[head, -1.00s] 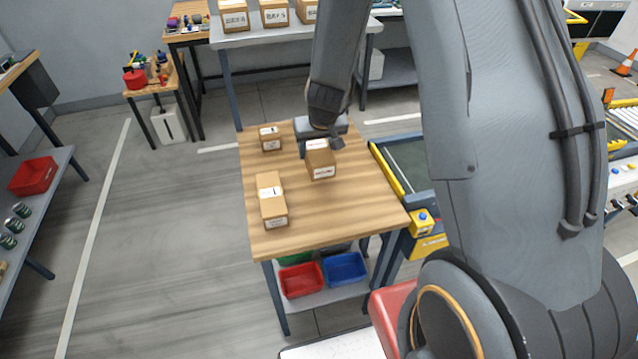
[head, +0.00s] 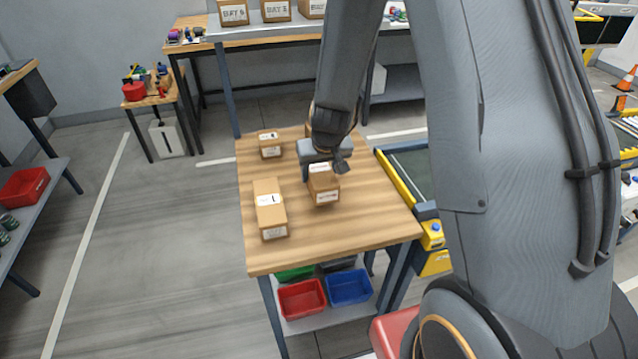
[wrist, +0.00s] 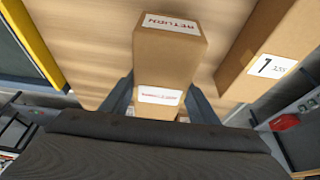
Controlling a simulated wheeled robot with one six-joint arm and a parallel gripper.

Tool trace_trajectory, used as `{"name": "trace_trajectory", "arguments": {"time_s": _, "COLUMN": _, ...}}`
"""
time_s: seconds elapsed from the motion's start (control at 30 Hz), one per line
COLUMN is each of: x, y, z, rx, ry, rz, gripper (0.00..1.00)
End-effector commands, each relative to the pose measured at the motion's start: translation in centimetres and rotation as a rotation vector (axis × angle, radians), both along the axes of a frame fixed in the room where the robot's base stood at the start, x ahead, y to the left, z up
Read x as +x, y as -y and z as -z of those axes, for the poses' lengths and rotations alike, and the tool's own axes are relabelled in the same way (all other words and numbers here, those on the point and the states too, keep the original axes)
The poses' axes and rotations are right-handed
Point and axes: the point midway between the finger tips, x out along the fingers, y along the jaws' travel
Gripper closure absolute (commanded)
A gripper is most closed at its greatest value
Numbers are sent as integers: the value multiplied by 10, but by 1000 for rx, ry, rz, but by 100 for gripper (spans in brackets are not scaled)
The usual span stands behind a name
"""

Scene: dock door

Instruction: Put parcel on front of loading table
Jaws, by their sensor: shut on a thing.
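The wooden loading table (head: 330,232) stands in the middle of the head view. My gripper (head: 323,172) is over its right half, shut on a brown parcel (head: 324,194). In the wrist view this parcel (wrist: 168,70) sits between the two fingers (wrist: 160,100) and bears white labels with red print, one reading RETURN. My gripper covers part of it in the head view. Whether its base touches the tabletop I cannot tell.
A longer parcel (head: 269,210) lies to the left, also seen in the wrist view (wrist: 268,50). A small parcel (head: 269,145) stands behind it. Another parcel (head: 310,118) is mostly hidden behind my gripper. The tabletop's front strip is bare. A yellow-edged conveyor (head: 398,180) adjoins at right.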

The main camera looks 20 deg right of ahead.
Motion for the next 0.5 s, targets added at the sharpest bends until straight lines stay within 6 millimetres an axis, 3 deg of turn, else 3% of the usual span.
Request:
{"name": "trace_trajectory", "arguments": {"time_s": 0.27, "x": 2, "y": 0, "z": 29, "rx": 0, "ry": 2, "rz": -1, "gripper": 77}}
{"name": "trace_trajectory", "arguments": {"time_s": 0.5, "x": 1, "y": 0, "z": 31, "rx": 0, "ry": 1, "rz": 0, "gripper": 77}}
